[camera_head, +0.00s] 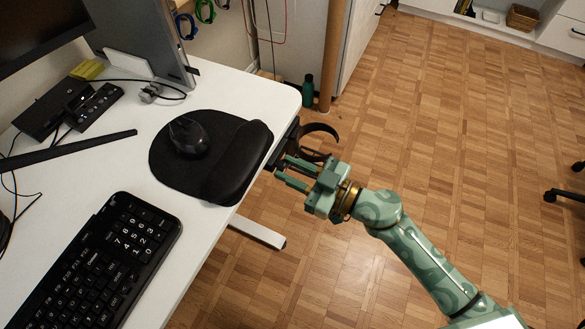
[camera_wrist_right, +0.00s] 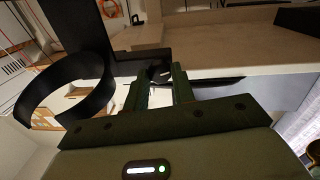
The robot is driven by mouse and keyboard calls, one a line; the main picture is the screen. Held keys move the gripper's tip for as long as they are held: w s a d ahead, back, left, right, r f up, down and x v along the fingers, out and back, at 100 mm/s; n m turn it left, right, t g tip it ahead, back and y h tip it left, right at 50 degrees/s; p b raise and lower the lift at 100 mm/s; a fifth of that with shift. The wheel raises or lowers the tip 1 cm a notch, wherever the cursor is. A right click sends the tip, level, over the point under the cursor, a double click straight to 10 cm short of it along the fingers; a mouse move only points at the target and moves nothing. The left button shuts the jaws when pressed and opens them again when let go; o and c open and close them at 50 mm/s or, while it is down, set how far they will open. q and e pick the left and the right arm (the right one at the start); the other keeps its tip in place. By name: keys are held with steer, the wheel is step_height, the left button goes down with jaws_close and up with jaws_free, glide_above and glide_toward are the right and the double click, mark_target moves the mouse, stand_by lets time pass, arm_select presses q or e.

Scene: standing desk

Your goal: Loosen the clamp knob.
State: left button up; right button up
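A black clamp-on ring holder (camera_head: 320,133) is fixed at the right edge of the white desk, beside the mouse pad; its ring and bracket fill the left of the right wrist view (camera_wrist_right: 97,100). A small dark knob-like part (camera_wrist_right: 160,72) shows under the desk edge, between or just beyond my right fingertips. My right gripper (camera_head: 281,168) is at the desk edge below the holder, fingers pointing toward the desk. In the wrist view its fingers (camera_wrist_right: 158,82) are apart, with no clear contact on the knob. The knob is hidden in the head view. My left gripper is out of view.
The desk (camera_head: 262,90) carries a black mouse pad (camera_head: 170,178) with a mouse (camera_head: 188,136), and a keyboard (camera_head: 95,265). A green bottle (camera_head: 308,90) stands on the floor behind the holder. The parquet floor right of the desk is mostly open.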

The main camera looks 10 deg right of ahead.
steer(key=c, duration=0.4)
steer(key=shift+n+p, duration=0.35)
steer(key=shift+n, duration=0.35)
steer(key=shift+n+p, duration=0.3)
steer(key=shift+n, duration=0.8)
steer(key=shift+f+n, duration=0.1)
steer(key=shift+n, duration=1.6)
